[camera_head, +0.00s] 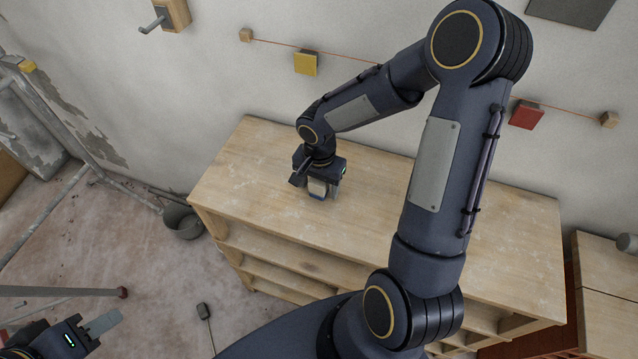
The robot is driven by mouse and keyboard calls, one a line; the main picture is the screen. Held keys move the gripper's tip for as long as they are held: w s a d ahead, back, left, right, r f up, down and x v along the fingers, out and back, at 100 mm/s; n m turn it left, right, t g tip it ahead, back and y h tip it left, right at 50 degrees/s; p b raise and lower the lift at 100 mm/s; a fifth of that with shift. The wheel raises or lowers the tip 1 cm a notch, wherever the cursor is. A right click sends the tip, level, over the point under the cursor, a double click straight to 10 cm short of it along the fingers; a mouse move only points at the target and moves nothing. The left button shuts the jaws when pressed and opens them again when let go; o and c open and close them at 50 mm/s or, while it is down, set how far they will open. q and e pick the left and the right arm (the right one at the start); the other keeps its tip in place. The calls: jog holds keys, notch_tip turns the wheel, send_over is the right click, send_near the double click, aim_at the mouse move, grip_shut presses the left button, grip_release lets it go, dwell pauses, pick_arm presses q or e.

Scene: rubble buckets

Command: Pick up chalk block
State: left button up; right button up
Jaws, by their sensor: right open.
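My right gripper (317,195) points down at the wooden bench top, left of its middle. It is open. A pale finger shows at its front, and a small blue patch shows at the fingertips, low against the bench top. This patch may be part of the chalk block, but it is too small and too covered by the gripper to tell. No other chalk block can be made out. My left gripper (104,323) is at the lower left, over the floor and away from the bench. One grey finger shows, so its opening cannot be judged.
The wooden bench (235,170) has open shelves below and a mostly bare top. My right arm hides much of its right part. Wooden furniture (606,290) stands at the right. The wall is behind.

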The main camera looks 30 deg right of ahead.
jog(key=shift+f, duration=0.25)
jog(key=c, duration=1.1)
jog(key=shift+r, duration=0.1)
jog(key=shift+r, duration=0.5)
jog(key=r, duration=0.2)
jog(key=shift+s+r, duration=0.2)
jog(key=shift+r, duration=0.2)
jog(key=s+r, duration=0.3)
jog(key=s, duration=0.1)
jog(key=s+r, duration=0.3)
jog(key=s, duration=0.2)
jog(key=s+r, duration=0.3)
jog(key=s, duration=0.1)
jog(key=shift+s+a+b, duration=0.15)
jog(key=shift+s+b, duration=0.2)
